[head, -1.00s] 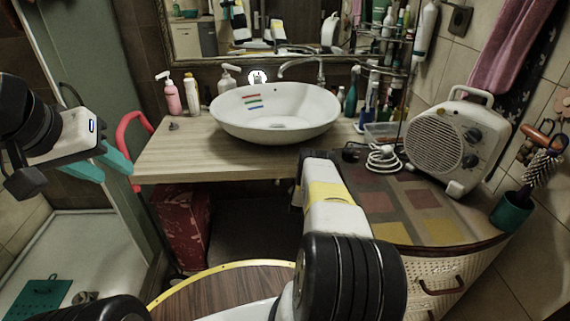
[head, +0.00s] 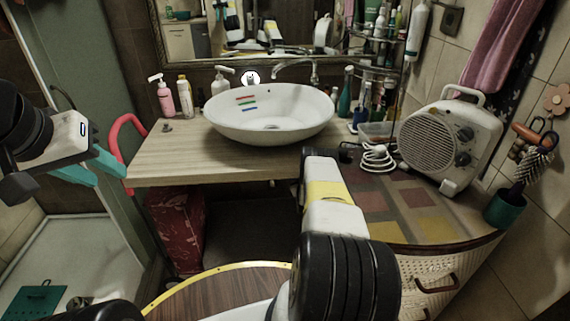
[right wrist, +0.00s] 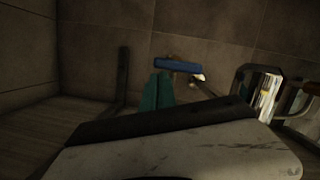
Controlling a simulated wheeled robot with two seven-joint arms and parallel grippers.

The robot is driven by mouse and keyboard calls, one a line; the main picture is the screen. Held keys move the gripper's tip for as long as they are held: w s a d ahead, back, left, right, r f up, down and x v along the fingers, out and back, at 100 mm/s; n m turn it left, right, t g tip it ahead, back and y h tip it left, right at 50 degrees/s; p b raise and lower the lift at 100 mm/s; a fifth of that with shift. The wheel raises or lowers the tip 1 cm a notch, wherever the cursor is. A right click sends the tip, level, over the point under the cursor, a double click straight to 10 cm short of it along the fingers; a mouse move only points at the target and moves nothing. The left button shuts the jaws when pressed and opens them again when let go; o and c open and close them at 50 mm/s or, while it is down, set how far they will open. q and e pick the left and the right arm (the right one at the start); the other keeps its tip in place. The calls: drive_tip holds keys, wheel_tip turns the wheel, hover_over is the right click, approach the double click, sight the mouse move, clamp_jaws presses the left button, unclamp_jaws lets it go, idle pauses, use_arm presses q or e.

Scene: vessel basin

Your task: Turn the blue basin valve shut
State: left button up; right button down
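The blue basin valve (right wrist: 178,64) shows in the right wrist view as a blue bar-shaped handle near the tiled wall, with a pale metal piece by its right end. My right gripper (right wrist: 159,78) has its teal fingers side by side, apparently shut, with the tips just below the handle's left part. I cannot tell whether they touch it. In the head view the valve and right gripper are hidden; my right arm reaches in under the counter. My left gripper (head: 108,168) is open and empty at the left, beside the shower partition.
A white basin (head: 268,122) stands on the wooden counter (head: 180,155), with a pink bottle (head: 166,98) at the left. A fan heater (head: 450,140) stands on the right cabinet. A red box (head: 176,230) is under the counter; the space right of it is dark.

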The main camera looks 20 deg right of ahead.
drive_tip(key=shift+s+d+f, duration=0.1)
idle(0.6)
drive_tip(key=v, duration=0.8)
